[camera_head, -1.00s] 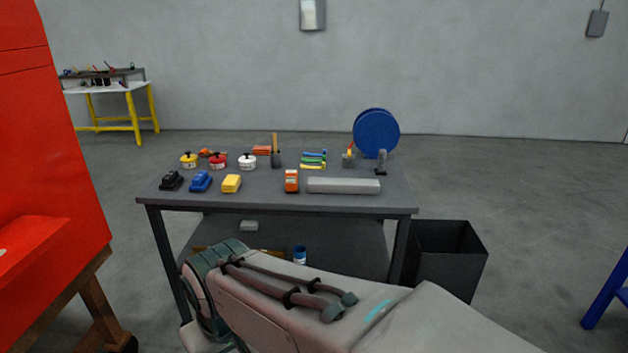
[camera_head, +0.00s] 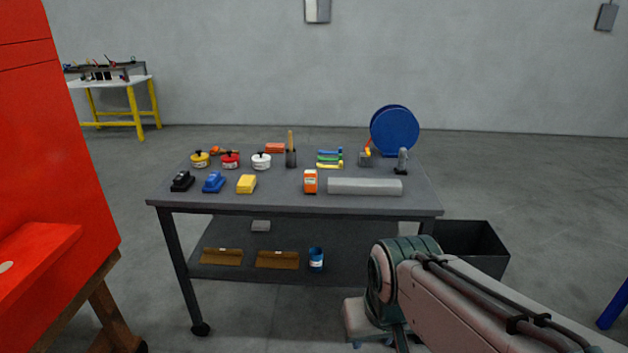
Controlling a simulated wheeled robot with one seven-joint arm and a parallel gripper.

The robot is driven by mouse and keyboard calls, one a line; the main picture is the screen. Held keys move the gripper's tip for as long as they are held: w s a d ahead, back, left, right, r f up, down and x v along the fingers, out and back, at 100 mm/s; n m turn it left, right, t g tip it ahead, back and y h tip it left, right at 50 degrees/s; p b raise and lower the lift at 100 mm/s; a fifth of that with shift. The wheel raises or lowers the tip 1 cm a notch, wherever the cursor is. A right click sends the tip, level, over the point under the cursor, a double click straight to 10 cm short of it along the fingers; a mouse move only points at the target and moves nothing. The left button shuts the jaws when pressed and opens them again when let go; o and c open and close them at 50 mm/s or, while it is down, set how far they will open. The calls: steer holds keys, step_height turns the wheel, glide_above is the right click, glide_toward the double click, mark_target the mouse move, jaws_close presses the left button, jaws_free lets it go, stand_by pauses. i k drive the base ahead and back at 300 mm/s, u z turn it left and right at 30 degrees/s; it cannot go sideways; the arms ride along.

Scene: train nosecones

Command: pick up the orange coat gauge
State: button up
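The orange coat gauge (camera_head: 310,181) is a small orange block with a pale face. It stands near the front edge of the dark grey table (camera_head: 230,202), just left of a long grey block. My arm comes in from the lower right, in front of the table. Its end is low and to the right of the gauge, well apart from it. The fingers of my gripper are not visible.
A long grey block (camera_head: 365,187) lies right of the gauge, and a yellow block (camera_head: 246,184) sits to its left. Pots, tools and a blue disc (camera_head: 394,131) stand behind. A black bin (camera_head: 474,247) is at the right, a red panel (camera_head: 55,150) at the left.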

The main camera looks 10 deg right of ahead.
mark_target(310, 177)
steer(key=u, duration=0.4)
steer(key=i, duration=1.75)
steer(key=z, duration=0.25)
